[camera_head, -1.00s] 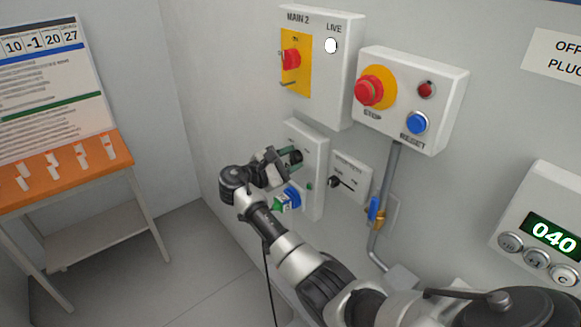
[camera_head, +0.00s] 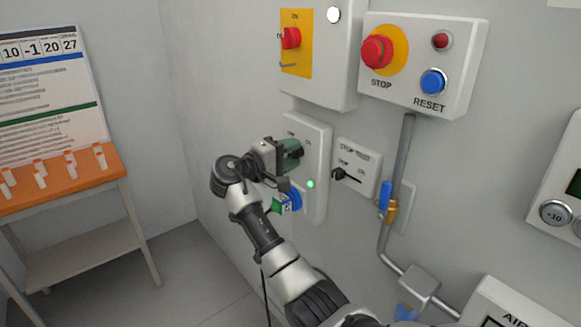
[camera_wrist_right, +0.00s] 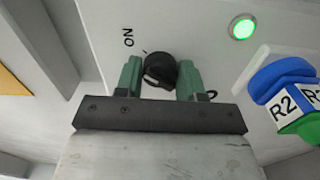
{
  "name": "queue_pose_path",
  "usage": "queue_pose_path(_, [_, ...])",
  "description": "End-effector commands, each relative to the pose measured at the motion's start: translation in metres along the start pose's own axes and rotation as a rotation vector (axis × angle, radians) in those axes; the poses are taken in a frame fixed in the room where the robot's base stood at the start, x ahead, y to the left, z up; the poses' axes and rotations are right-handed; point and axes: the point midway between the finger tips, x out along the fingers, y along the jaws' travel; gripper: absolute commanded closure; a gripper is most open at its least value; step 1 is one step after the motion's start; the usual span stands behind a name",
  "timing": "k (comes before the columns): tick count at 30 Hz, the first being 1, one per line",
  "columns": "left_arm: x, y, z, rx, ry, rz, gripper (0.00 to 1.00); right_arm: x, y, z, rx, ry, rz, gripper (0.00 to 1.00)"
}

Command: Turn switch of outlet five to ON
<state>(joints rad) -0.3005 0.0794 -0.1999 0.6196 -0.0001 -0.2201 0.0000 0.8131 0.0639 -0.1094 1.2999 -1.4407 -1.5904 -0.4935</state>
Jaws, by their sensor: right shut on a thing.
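The outlet's switch is a black rotary knob (camera_wrist_right: 160,70) on a white outlet box (camera_head: 317,140), with "ON" printed beside it in the right wrist view. My right gripper (camera_wrist_right: 161,78) has its green fingers on either side of the knob and is shut on it. In the head view the right gripper (camera_head: 290,154) largely covers the knob. A small indicator lamp (camera_head: 310,184) on the box glows green; it also shows in the right wrist view (camera_wrist_right: 242,27). My left gripper is not in view.
A blue plug with a green and white "R2" tag (camera_wrist_right: 285,100) sits below the knob. The STOP and RESET box (camera_head: 420,65) and the yellow main switch plate (camera_head: 297,60) are above. A stop test switch (camera_head: 357,168) and a conduit (camera_head: 402,150) are to the right.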

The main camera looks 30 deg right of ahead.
Motion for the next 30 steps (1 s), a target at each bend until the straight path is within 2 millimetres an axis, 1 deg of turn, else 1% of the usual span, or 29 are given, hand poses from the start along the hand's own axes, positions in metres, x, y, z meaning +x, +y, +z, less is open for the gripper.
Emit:
queue_pose_path(1, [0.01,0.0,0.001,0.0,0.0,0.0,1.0,0.0,-0.006,0.0,0.031,-0.001,-0.001,0.85])
queue_pose_path(9, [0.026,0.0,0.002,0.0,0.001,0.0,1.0,0.0,-0.004,0.0,0.154,-0.002,-0.003,0.85])
queue_pose_path(15, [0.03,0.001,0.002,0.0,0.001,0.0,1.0,0.0,-0.003,0.0,0.193,-0.002,-0.004,0.85])
queue_pose_path(28, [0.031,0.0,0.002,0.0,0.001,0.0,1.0,-0.001,-0.003,0.0,0.2,-0.002,-0.004,0.85])
queue_pose_path(29, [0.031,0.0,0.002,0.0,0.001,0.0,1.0,-0.001,-0.003,0.0,0.2,-0.002,-0.004,0.6])
queue_pose_path(30, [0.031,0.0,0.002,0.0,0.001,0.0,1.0,-0.001,-0.002,0.0,0.2,-0.002,-0.004,0.54])
